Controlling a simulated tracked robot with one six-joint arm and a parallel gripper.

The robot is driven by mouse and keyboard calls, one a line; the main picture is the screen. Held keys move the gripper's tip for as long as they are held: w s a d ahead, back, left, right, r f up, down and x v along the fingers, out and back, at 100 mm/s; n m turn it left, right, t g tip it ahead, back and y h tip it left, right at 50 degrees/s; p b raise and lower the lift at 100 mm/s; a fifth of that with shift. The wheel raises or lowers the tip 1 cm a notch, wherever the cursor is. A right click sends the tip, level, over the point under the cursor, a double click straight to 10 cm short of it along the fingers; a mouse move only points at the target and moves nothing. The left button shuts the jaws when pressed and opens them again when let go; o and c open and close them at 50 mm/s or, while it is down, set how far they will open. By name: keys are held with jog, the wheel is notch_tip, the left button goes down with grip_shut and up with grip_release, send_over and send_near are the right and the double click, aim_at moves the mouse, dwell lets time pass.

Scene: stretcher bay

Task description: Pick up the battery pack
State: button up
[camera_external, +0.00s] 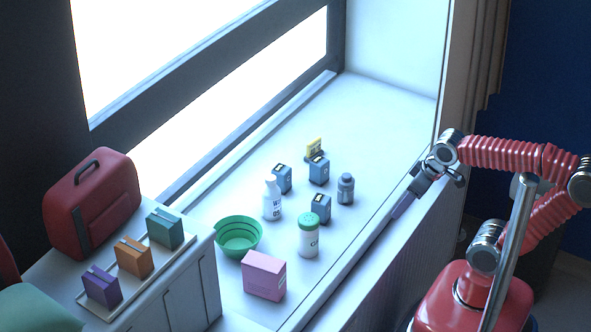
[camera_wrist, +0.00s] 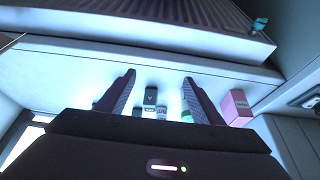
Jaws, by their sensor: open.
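A yellow object (camera_external: 314,147) is behind the right block, partly hidden. My gripper (camera_external: 403,204) is open and empty at the sill's front edge, to the right of the blocks and apart from them. In the wrist view its two fingers (camera_wrist: 158,78) are spread, with a small dark item (camera_wrist: 150,97) seen between them.
A grey bottle (camera_external: 345,189), white bottle (camera_external: 272,201), green-lidded jar (camera_external: 309,239), green bowl (camera_external: 239,250) and pink box (camera_external: 263,276) share the sill. A red case (camera_external: 92,205) and a tray (camera_external: 160,259) of coloured boxes are at left. The sill's far right is clear.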

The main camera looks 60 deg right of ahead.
aim_at(322, 200)
jog(key=w+f+g, duration=0.1)
jog(key=w, duration=0.8)
jog(key=w+f+g, duration=0.2)
jog(key=w, duration=0.6)
jog(key=w+f+n+g, duration=0.1)
jog(key=w+f, duration=0.1)
jog(key=w, duration=0.7)
jog(key=shift+w+d+f+g, duration=0.1)
jog(key=shift+w+d+g, duration=0.2)
jog(key=shift+d+g, duration=0.1)
jog(key=shift+w+r+n, duration=0.15)
jog(key=shift+w+r, duration=0.2)
jog(key=shift+r, duration=0.25)
jog(key=shift+w+r+n, duration=0.15)
jog(key=shift+w+r, duration=0.15)
jog(key=shift+r, duration=0.25)
jog(key=shift+s, duration=0.3)
jog(key=shift+f, duration=0.15)
notch_tip(322, 200, down, 7)
jog(key=shift+f, duration=0.6)
